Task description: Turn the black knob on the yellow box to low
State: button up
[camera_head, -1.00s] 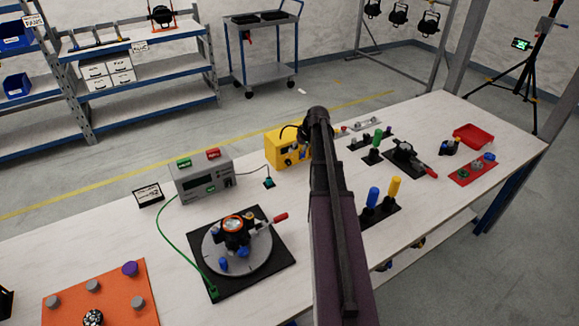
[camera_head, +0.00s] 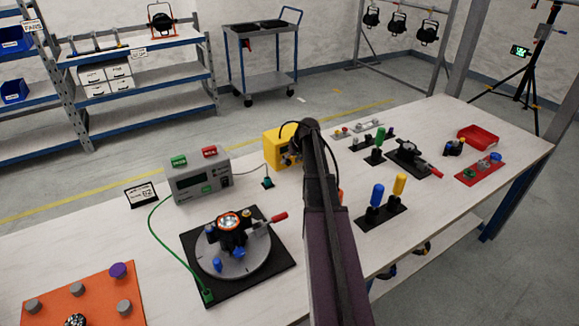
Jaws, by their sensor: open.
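The yellow box (camera_head: 273,150) stands toward the back of the white workbench, just right of the grey meter. My arm reaches up the middle of the view and covers the box's right part and much of its front. The black knob cannot be made out behind the arm. My gripper's fingers are hidden at the far end of my arm, close to the box's front. I cannot tell whether they touch the knob.
A grey meter (camera_head: 200,182) with green and red buttons stands left of the box. A round fixture on a black plate (camera_head: 275,270) is in front. Blue and yellow handles (camera_head: 377,194) stand to the right. A red tray (camera_head: 478,136) lies at the far right.

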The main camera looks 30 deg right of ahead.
jog(key=shift+w+f, duration=0.2)
jog(key=shift+f, duration=0.3)
jog(key=shift+c, duration=0.2)
grip_shut()
jog(key=shift+a, duration=0.1)
jog(key=shift+s+a+h, duration=0.1)
jog(key=shift+h, duration=0.7)
jog(key=shift+n+h, duration=0.4)
jog(key=shift+h, duration=0.2)
